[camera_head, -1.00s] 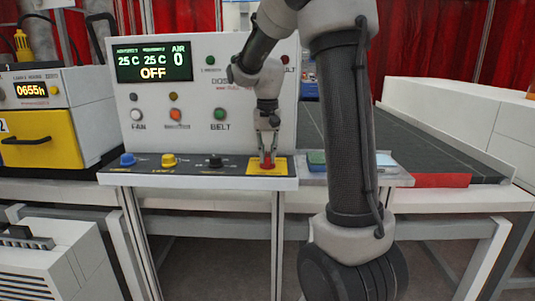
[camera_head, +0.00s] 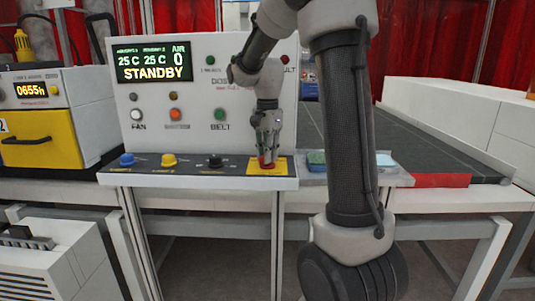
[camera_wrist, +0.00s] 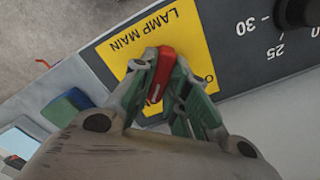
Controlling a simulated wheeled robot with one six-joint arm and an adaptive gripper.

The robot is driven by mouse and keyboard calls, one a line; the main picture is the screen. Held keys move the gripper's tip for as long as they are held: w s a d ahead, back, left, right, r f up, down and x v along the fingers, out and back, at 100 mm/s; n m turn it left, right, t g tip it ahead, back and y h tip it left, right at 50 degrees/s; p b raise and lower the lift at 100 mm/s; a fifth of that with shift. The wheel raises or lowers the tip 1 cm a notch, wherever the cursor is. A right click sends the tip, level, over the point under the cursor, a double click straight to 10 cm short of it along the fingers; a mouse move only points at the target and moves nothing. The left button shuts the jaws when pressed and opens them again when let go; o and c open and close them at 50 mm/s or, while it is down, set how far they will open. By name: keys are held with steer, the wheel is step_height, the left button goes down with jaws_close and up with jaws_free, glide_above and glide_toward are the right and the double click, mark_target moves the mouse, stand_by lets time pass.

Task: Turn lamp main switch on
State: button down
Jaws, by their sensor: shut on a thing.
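The lamp main switch is a red rotary handle (camera_wrist: 161,74) on a yellow plate (camera_wrist: 112,55) labelled LAMP MAIN in the wrist view. In the head view the red switch (camera_head: 267,163) sits at the right end of the control ledge. My gripper (camera_wrist: 160,75) points down at it, with its fingers shut on the red handle. It also shows in the head view (camera_head: 267,158). The display (camera_head: 153,61) on the white panel reads STANDBY, with 25 C twice and AIR 0. The fingers hide part of the handle and plate text.
A black knob (camera_head: 215,161), a yellow knob (camera_head: 169,160) and a blue knob (camera_head: 127,160) stand left of the switch. A green-and-blue block (camera_wrist: 72,110) lies close by on the other side. A dark conveyor belt (camera_head: 400,140) runs behind my arm.

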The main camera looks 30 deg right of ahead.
steer(key=shift+m, duration=0.3)
steer(key=c, duration=1.4)
jaws_free()
step_height(320, 180, up, 12)
steer(key=shift+r, duration=0.1)
